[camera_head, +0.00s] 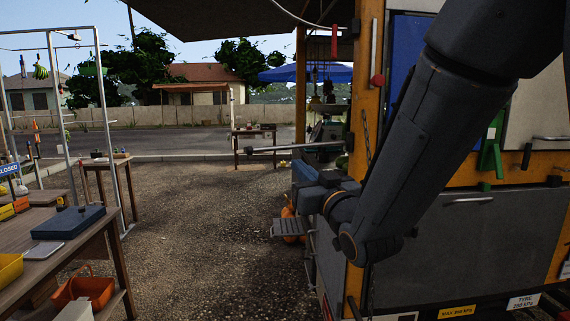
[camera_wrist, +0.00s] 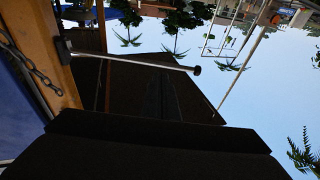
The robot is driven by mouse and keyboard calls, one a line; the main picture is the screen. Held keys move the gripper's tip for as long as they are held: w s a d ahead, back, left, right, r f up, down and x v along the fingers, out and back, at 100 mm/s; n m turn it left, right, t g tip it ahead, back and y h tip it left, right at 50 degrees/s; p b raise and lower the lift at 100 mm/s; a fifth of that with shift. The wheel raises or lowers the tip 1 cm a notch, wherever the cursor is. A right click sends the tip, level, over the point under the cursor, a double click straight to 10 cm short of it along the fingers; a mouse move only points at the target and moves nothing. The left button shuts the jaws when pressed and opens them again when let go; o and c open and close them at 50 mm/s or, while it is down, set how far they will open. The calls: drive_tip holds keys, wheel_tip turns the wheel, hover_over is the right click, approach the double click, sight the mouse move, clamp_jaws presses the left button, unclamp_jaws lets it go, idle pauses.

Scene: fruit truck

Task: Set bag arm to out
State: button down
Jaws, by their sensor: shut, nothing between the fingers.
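The bag arm (camera_head: 285,148) appears to be a thin pale metal rod with a dark knob on its free end. It sticks out to the left from the truck's wooden corner post in the head view. The wrist view, which is upside down, shows the rod (camera_wrist: 135,62) running from a dark mount on the post to its knob. My gripper (camera_wrist: 155,128) shows as a dark shut block at the bottom of the wrist view, empty and apart from the rod. In the head view my wrist is just below the rod; the fingertips are not clear there.
The truck's grey side panel (camera_head: 455,240) fills the right, behind my arm. A chain (camera_wrist: 30,62) hangs by the post. A small step (camera_head: 287,228) and orange things (camera_head: 290,218) are below my wrist. A wooden table (camera_head: 70,240) stands left; the gravel between is open.

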sight(282, 149)
drive_tip(key=p+x, duration=0.4)
drive_tip(key=x, duration=0.5)
drive_tip(key=shift+w+a+r, duration=0.1)
drive_tip(key=shift+r, duration=0.05)
drive_tip(key=shift+w, duration=0.15)
